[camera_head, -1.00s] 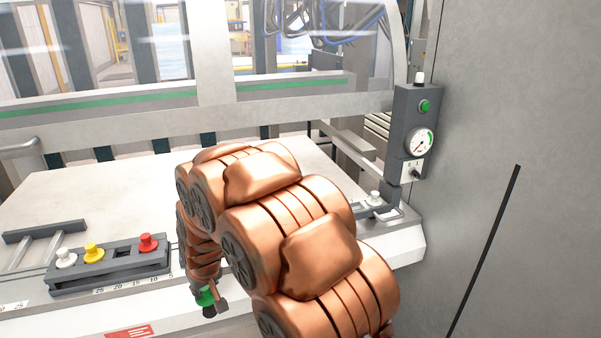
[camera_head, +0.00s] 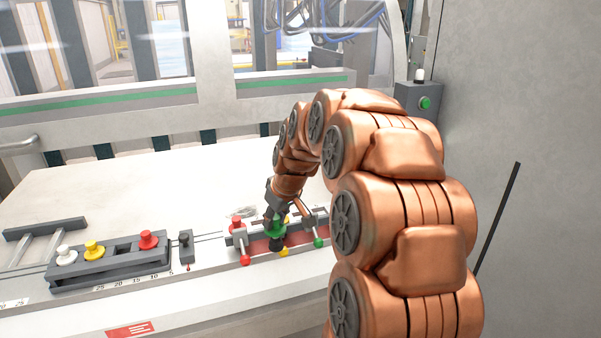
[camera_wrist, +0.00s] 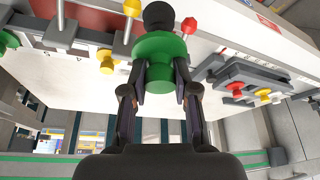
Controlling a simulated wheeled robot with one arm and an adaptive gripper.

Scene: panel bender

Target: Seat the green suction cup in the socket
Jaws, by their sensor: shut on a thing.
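My gripper (camera_head: 274,212) is shut on the green suction cup (camera_head: 277,228), whose black end (camera_head: 278,243) points down. In the wrist view the green cup (camera_wrist: 160,52) sits between both fingers, with its black end (camera_wrist: 158,16) pointing away from my gripper. The cup is over or beside a red-topped fixture; whether it touches is unclear. To the left, a dark rack (camera_head: 110,269) holds a white cup (camera_head: 66,257), a yellow cup (camera_head: 94,250) and a red cup (camera_head: 148,239). A dark empty socket (camera_head: 123,246) lies between yellow and red.
The red-topped fixture (camera_head: 258,246) has coloured balls on rods, including red (camera_head: 245,260), yellow (camera_head: 283,252) and green (camera_head: 318,242). A small dark post (camera_head: 186,247) stands between rack and fixture. The pale table (camera_head: 120,190) behind is clear.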

